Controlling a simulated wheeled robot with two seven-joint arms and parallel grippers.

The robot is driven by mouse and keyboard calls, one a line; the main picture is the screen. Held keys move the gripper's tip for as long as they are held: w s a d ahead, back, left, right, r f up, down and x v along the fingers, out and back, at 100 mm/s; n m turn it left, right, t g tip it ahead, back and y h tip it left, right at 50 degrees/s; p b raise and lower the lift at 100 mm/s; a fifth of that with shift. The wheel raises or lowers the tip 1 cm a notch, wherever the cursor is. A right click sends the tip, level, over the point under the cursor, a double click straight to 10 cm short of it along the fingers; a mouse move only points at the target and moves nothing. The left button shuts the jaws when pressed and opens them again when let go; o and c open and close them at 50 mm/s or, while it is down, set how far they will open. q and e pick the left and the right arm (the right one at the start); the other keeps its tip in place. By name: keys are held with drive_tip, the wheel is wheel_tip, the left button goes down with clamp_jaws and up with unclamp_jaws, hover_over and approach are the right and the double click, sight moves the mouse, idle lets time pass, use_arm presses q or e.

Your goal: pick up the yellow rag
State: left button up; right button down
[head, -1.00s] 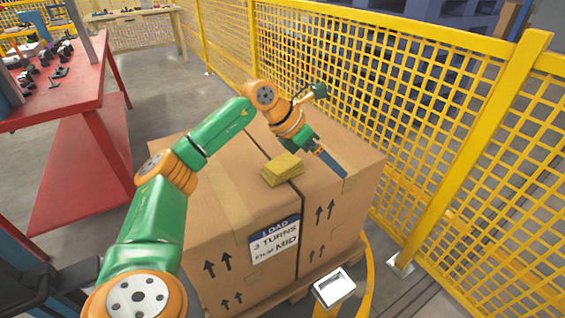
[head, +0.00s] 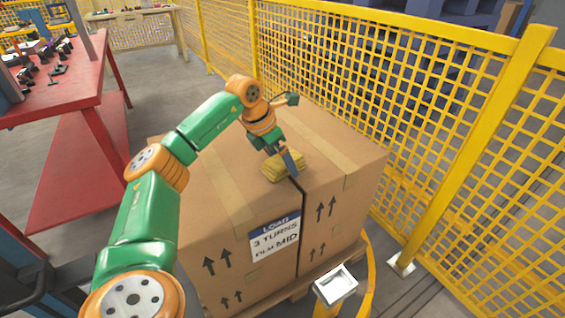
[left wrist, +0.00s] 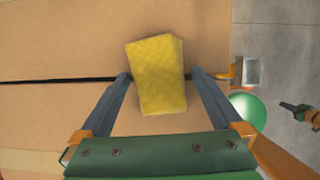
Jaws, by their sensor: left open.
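The yellow rag (head: 281,166) is a folded, quilted pad lying on top of the cardboard boxes, by the dark gap between them. My left gripper (head: 284,163) is over the rag in the head view, partly covering it. In the left wrist view the rag (left wrist: 157,75) lies between the two open fingers of the left gripper (left wrist: 158,76), with a small gap on each side. Whether the fingertips are down at the rag's height is hard to tell. My right gripper is not seen clearly in the head view.
The cardboard boxes (head: 225,210) stand on a wooden pallet and carry a label (head: 274,237). A yellow mesh fence (head: 430,120) runs close along the right. A red workbench (head: 60,85) is at the left. A white-topped yellow post (head: 336,285) stands in front.

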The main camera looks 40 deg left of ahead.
sight(281, 161)
use_arm(q)
drive_tip(key=shift+f, duration=0.25)
idle(0.3)
drive_tip(key=c, duration=1.3)
drive_tip(key=shift+o, duration=0.2)
drive_tip(key=shift+r, duration=0.1)
drive_tip(key=r, duration=0.2)
drive_tip(key=r+p, duration=0.1)
drive_tip(key=r, duration=0.1)
drive_tip(key=shift+s+d+r, duration=0.1)
drive_tip(key=shift+s+r, duration=0.1)
drive_tip(key=shift+r, duration=0.05)
drive_tip(key=s+r, duration=0.2)
drive_tip(key=s+d+r, duration=0.1)
drive_tip(key=s+r, duration=0.1)
drive_tip(key=shift+r, duration=0.35)
drive_tip(key=s+d+r, duration=0.3)
drive_tip(key=s+r, duration=0.1)
drive_tip(key=s, duration=0.5)
